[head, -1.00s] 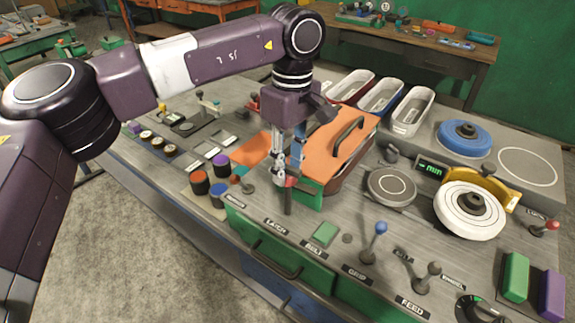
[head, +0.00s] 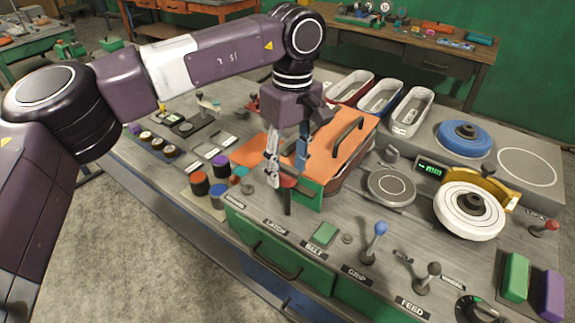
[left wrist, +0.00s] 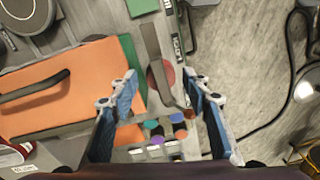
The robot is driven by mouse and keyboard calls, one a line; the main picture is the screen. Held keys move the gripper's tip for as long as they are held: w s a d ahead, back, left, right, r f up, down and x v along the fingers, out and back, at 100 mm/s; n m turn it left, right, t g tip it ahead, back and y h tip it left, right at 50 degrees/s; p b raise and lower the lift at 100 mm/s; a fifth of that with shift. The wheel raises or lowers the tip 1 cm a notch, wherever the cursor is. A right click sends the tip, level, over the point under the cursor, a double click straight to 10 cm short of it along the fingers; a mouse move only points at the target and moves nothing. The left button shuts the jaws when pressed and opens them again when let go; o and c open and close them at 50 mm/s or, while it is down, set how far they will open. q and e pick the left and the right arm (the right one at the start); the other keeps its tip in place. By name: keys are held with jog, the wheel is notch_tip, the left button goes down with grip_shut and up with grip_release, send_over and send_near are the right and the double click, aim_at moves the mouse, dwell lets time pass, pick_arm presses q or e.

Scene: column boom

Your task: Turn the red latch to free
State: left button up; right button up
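The red latch (head: 289,181) shows as a small red patch below my left gripper, with a dark upright bar at it, just behind the LATCH label (head: 275,226). In the left wrist view the red round part (left wrist: 157,76) lies under a long grey-brown bar. My left gripper (head: 287,171) is open above the latch and points down. In the left wrist view its blue-padded fingers (left wrist: 161,82) are spread, one on each side of the bar, and appear empty. The fingers partly hide the latch in the head view. My right gripper is not in view.
An orange cover (head: 335,140) with a dark handle is close behind the gripper. Colored cylinders (head: 200,184) stand to the left. A green block (head: 325,234) and a blue-knobbed lever (head: 375,240) are to the right. The drawer handle (head: 277,262) sticks out in front.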

pick_arm(q)
notch_tip(320, 180, up, 12)
jog(key=shift+w+d, duration=0.25)
dwell(0.5)
jog(key=shift+f, duration=0.1)
